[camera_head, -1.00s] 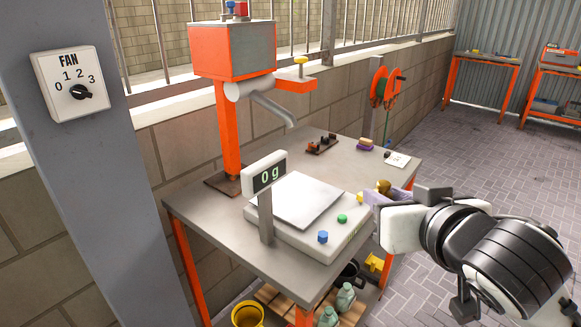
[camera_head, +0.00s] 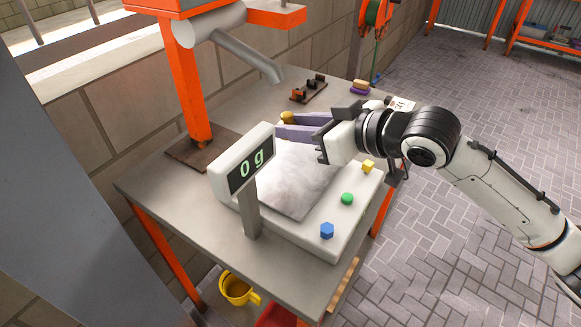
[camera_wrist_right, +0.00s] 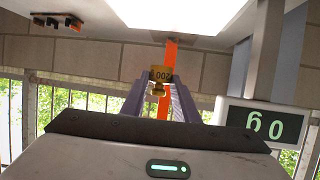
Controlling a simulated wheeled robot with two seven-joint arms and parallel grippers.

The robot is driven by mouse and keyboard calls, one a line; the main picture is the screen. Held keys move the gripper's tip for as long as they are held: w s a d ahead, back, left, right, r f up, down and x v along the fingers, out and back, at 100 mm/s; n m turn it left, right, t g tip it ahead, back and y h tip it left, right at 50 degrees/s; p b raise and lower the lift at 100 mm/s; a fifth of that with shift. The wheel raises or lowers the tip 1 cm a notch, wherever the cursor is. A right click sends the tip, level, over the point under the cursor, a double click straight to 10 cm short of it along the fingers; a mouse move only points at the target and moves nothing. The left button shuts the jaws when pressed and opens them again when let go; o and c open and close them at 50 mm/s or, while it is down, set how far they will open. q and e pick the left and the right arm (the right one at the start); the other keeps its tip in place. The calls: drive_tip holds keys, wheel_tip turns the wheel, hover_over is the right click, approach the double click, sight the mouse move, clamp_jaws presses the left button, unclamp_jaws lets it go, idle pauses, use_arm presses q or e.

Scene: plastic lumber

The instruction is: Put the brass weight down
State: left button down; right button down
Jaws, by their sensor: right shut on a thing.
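The brass weight (camera_head: 287,117) is between the fingertips of my right gripper (camera_head: 291,126), which is shut on it. In the right wrist view the weight (camera_wrist_right: 160,75) shows a number on its side and sits between the two purple-grey fingers (camera_wrist_right: 158,98). In the head view it appears by the far edge of the scale's metal plate (camera_head: 290,182). Its exact height above the table or plate is hard to tell. The scale's display (camera_head: 250,168) reads 0 g. My left gripper is not in view.
Blue (camera_head: 327,231), green (camera_head: 347,199) and yellow (camera_head: 368,167) buttons line the scale's front. An orange post (camera_head: 188,90) with a grey spout (camera_head: 245,52) stands behind. A dark rack (camera_head: 309,89) lies at the back. The plate and the table's left part (camera_head: 160,190) are clear.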

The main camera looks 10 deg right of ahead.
hover_over(295, 174)
wheel_tip(295, 174, down, 5)
drive_tip(key=shift+r, duration=0.15)
drive_tip(key=shift+f, duration=0.55)
wheel_tip(295, 174, down, 3)
drive_tip(key=shift+f+b, duration=0.1)
drive_tip(key=shift+b, duration=0.25)
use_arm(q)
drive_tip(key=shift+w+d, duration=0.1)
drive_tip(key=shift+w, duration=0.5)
use_arm(e)
drive_tip(key=shift+w, duration=0.1)
drive_tip(key=c, duration=1.4)
unclamp_jaws()
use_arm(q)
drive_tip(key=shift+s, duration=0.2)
